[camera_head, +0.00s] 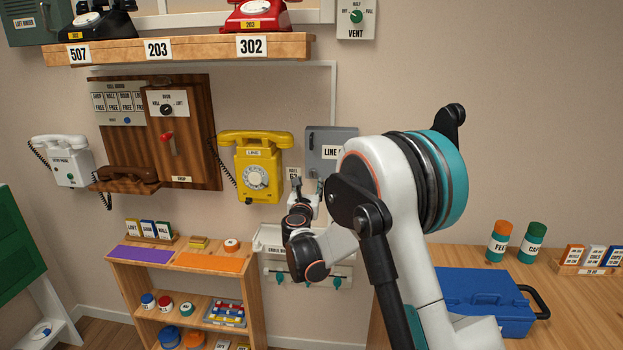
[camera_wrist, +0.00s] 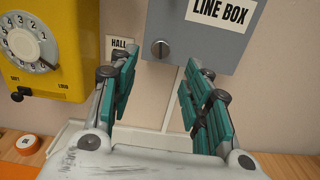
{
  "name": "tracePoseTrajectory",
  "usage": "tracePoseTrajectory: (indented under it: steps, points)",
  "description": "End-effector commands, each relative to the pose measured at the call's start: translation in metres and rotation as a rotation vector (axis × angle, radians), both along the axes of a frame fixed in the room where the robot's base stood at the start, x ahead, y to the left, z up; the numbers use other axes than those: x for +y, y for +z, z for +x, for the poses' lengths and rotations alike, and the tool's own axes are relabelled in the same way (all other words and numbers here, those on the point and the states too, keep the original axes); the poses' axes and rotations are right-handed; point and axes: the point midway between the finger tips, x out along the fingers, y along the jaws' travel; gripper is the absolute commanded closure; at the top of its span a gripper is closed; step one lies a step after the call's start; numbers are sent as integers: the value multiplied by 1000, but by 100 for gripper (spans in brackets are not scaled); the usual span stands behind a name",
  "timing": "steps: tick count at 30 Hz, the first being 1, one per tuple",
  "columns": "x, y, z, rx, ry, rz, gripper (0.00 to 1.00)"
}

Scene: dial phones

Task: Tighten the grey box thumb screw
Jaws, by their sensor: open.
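The grey line box (camera_head: 326,139) hangs on the wall right of the yellow phone, partly hidden behind my arm in the head view. In the wrist view the grey box (camera_wrist: 202,38) is at the top centre with a "LINE BOX" label. Its round slotted thumb screw (camera_wrist: 160,48) sits at the lower left of the box face. My gripper (camera_wrist: 158,90) is open and empty, its teal-padded fingers spread below the box, with the screw seen above and between them. In the head view my gripper (camera_head: 305,186) is just below the box.
The yellow wall phone (camera_head: 257,165) hangs left of the box; it also shows in the wrist view (camera_wrist: 40,50). A small "HALL" label (camera_wrist: 122,46) is between them. A white shelf (camera_head: 268,240) with teal hooks is below. A blue case (camera_head: 480,300) stands on the right bench.

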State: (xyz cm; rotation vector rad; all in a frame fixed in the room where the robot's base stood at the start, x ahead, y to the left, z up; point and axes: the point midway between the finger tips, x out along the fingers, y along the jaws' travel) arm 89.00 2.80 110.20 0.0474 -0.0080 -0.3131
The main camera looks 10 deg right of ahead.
Motion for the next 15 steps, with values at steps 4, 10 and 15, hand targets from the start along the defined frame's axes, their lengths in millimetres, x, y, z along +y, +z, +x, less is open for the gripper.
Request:
tracePoseTrajectory:
  steps: [4,10,15]
  points:
    - [-11,-2,30,0,-2,1,56]
    - [-22,-2,63,-1,-1,2,56]
    - [-27,-1,81,-1,-1,2,56]
